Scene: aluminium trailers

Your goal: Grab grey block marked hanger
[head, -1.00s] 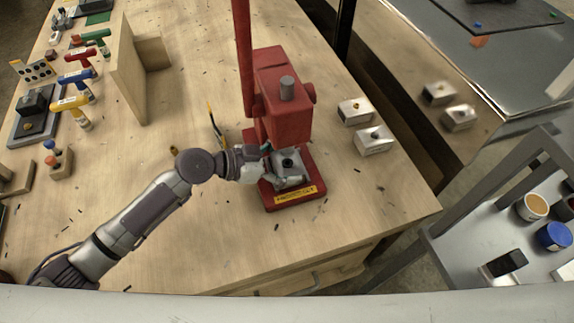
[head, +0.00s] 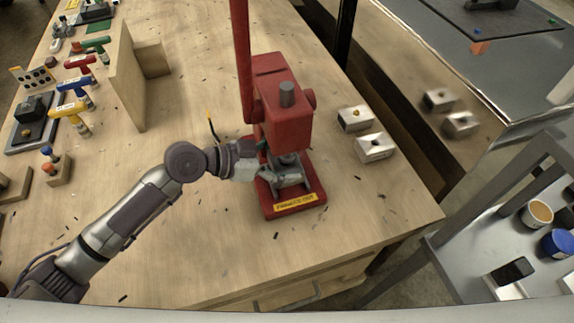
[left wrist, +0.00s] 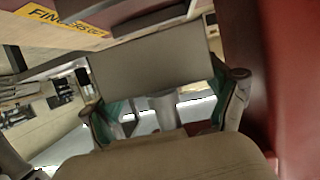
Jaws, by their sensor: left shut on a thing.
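My left gripper (head: 284,179) reaches in from the left under the head of the red press (head: 284,115), just above its base. It is shut on a grey block, which shows as a plain flat face (left wrist: 150,66) between the fingers in the left wrist view. In the head view the fingers and the press head largely hide the block. No marking on it can be read. My right gripper is not in view.
A wooden upright (head: 126,80) and coloured-handled tools (head: 70,85) stand at left.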

